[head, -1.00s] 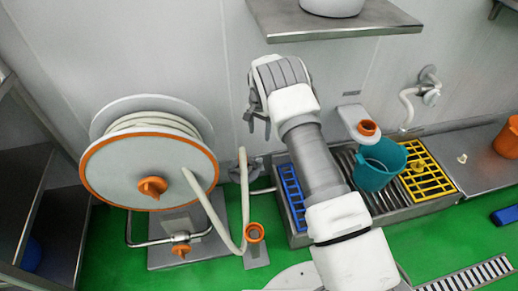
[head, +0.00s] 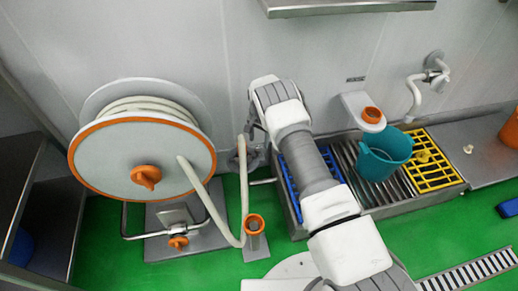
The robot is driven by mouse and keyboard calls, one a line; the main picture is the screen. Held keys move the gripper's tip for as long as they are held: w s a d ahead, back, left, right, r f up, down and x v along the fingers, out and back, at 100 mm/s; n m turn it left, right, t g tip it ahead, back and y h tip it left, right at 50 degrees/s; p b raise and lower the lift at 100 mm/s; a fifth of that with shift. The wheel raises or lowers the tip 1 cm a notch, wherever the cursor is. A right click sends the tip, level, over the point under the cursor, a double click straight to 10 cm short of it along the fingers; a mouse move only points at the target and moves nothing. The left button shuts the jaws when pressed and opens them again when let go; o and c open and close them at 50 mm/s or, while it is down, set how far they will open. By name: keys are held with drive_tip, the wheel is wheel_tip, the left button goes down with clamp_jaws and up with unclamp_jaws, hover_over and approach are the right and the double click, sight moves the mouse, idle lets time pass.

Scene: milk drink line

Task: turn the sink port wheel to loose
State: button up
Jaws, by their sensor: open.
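My gripper (head: 252,133) is at the far end of my raised white and grey arm, near the wall between the hose reel and the sink; its fingers are small and partly hidden by the wrist, and they hold nothing that I can see. A grey wall fitting (head: 235,160) shows just below it, partly hidden by the hose; I cannot tell if they touch. An orange round piece (head: 372,114) sits on a white bracket above the sink (head: 370,200), right of my arm. I cannot tell which fitting is the sink port wheel.
A hose reel (head: 125,165) with an orange rim and knob stands left. An orange-topped stand (head: 254,224) is in front. A teal jug (head: 380,160) stands on the sink beside a yellow grate (head: 432,175). A steel shelf (head: 350,7) hangs above.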

sight(259, 148)
drive_tip(key=shift+f+b, duration=0.5)
drive_tip(key=shift+f, duration=1.55)
clamp_jaws()
